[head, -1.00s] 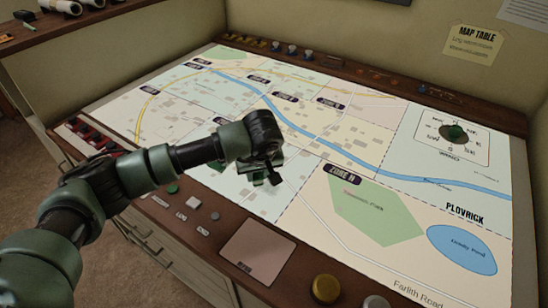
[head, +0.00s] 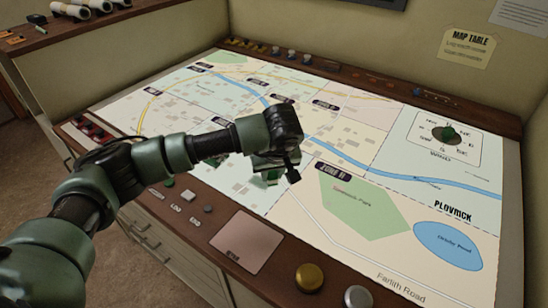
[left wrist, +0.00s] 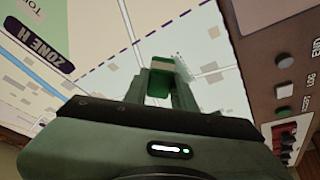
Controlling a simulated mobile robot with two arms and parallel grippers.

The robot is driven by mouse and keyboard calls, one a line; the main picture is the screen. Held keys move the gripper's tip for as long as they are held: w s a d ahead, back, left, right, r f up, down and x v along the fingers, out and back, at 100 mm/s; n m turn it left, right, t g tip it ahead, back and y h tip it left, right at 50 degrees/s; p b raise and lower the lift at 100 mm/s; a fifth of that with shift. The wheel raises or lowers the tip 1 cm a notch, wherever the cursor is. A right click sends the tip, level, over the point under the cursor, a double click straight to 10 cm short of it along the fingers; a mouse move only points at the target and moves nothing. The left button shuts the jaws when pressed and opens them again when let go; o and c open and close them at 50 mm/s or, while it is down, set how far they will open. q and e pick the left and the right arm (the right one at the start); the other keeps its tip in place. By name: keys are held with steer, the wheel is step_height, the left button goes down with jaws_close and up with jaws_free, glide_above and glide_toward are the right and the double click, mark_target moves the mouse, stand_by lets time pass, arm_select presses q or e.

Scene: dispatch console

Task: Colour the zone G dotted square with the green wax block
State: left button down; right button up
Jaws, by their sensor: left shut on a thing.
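My left gripper (head: 272,176) is over the near part of the map (head: 395,232), left of the ZONE H label (head: 337,171) in the head view. In the left wrist view its fingers (left wrist: 160,85) are shut on a green wax block (left wrist: 161,80) with a pale band. The block's end is at or close to the map; I cannot tell if it touches. A faint pale-green smear (left wrist: 184,66) shows on the map beside the block. The dotted square cannot be made out; the gripper and arm hide part of that area. My right gripper is not in view.
A wooden rim with buttons surrounds the map. Its front edge holds a pinkish panel (head: 246,243), a gold knob (head: 309,277) and a silver knob (head: 357,297). A wind dial (head: 447,134) is at the right. The map right of the gripper is clear.

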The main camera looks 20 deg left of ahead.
arm_select(q)
steer(key=shift+w+a+r+p, duration=0.15)
steer(key=shift+r+p, duration=0.15)
steer(key=shift+r, duration=0.65)
steer(key=shift+d+r+p, duration=0.2)
steer(key=shift+r+p, duration=0.15)
steer(key=shift+r, duration=0.45)
steer(key=shift+a+r+p, duration=0.1)
steer(key=shift+r+p, duration=0.2)
steer(key=shift+r, duration=0.45)
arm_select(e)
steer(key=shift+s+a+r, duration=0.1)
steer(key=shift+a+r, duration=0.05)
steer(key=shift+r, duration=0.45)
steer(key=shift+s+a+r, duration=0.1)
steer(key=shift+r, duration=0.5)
